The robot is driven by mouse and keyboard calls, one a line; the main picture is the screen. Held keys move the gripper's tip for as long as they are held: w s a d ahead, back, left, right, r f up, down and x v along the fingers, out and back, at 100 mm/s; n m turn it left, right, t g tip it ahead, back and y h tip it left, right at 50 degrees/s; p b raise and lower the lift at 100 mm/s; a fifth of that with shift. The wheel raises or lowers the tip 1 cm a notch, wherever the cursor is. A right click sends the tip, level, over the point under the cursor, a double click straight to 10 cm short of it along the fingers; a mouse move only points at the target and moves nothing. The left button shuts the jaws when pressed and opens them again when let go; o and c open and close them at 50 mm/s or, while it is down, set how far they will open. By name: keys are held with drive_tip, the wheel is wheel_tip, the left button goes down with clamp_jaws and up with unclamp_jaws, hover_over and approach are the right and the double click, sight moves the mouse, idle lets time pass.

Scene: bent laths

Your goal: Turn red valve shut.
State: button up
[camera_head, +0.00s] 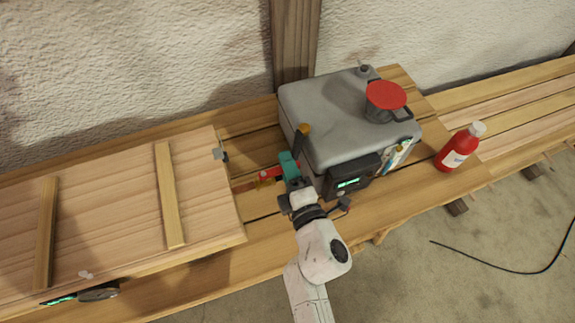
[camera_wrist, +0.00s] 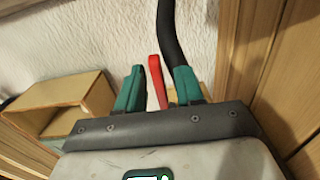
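The red valve handle (camera_head: 269,173) shows in the head view just left of the grey metal box, low by the bench. In the wrist view the red lever (camera_wrist: 157,82) stands upright between my teal fingers. My gripper (camera_head: 289,164) is at the valve, beside the box's left front corner. In the wrist view my gripper (camera_wrist: 159,78) is open, with a finger on each side of the lever and visible gaps. I cannot tell whether either finger touches it. The valve body is mostly hidden by my gripper.
The grey metal box (camera_head: 325,100) with a red-topped can (camera_head: 386,97) stands close right of my gripper. A black hose (camera_wrist: 174,42) runs behind the right finger. A wooden panel (camera_head: 110,205) lies left. A red bottle (camera_head: 459,148) stands right.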

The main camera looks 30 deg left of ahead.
clamp_jaws()
idle(0.3)
idle(0.4)
